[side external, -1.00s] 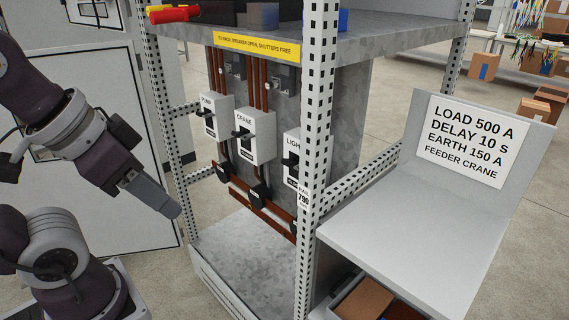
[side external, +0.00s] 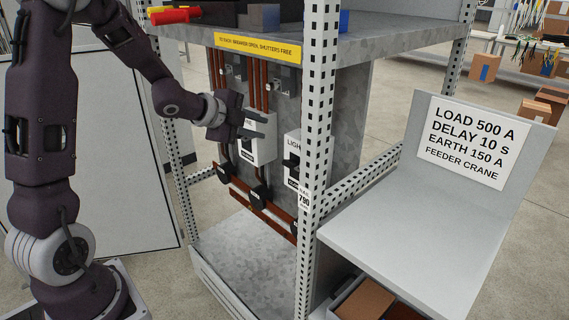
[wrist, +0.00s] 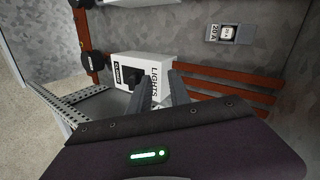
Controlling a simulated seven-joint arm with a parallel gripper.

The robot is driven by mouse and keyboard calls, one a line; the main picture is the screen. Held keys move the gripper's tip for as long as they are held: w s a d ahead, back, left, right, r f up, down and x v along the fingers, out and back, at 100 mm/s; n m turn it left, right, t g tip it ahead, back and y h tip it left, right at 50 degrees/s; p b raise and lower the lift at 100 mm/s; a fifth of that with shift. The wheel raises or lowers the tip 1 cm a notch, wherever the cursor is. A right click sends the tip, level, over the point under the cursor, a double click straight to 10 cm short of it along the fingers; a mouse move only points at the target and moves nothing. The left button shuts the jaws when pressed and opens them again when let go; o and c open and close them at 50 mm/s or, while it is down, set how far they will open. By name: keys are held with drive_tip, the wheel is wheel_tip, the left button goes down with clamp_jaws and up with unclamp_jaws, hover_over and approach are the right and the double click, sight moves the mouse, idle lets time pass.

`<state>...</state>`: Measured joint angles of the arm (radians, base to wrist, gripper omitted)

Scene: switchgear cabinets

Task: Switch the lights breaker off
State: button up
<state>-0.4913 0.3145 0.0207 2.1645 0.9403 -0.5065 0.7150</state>
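The lights breaker (side external: 294,150) is a white box with a black handle, on the right of the panel, partly hidden by the front rack post. In the wrist view the lights breaker (wrist: 158,68) lies just ahead, its black handle (wrist: 134,77) beside the left finger. My gripper (side external: 264,126) is in front of the crane breaker (side external: 252,150) in the side view, left of the lights breaker. My gripper (wrist: 160,78) has its two fingers apart with nothing held; contact with the handle is not evident.
The perforated rack post (side external: 316,110) stands close to the right of the lights breaker. A galvanised shelf (side external: 385,38) is above. Brown busbars and cables run around the breakers. A grey side table (side external: 400,222) with a notice board (side external: 472,140) is at the right.

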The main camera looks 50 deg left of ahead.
sight(284, 163)
wheel_tip(284, 163, down, 8)
drive_tip(key=m+h, duration=0.6)
drive_tip(key=x, duration=0.3)
drive_tip(key=d+x, duration=0.1)
drive_tip(key=x, duration=0.3)
drive_tip(key=shift+d, duration=0.15)
drive_tip(key=shift+s, duration=0.1)
drive_tip(key=shift+c, duration=0.2)
clamp_jaws()
